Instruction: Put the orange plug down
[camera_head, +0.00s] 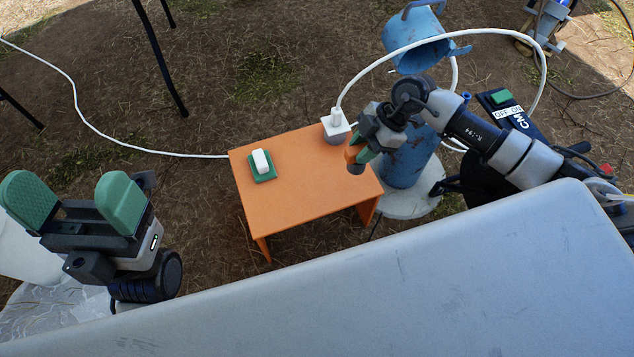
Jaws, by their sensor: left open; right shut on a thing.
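The orange plug (352,153) is small and partly hidden by my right gripper. My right gripper (360,153) is shut on it, over the right edge of the small orange table (300,196). I cannot tell whether the plug touches the tabletop. My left gripper (75,203) is open and empty at the lower left, well away from the table.
A white plug (336,118) with a cable sits on a grey-white block at the table's back edge. A white object on a green base (263,168) lies on the table; the front is bare. A blue pipe (408,160) stands right of the table. A large grey surface (400,290) fills the foreground.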

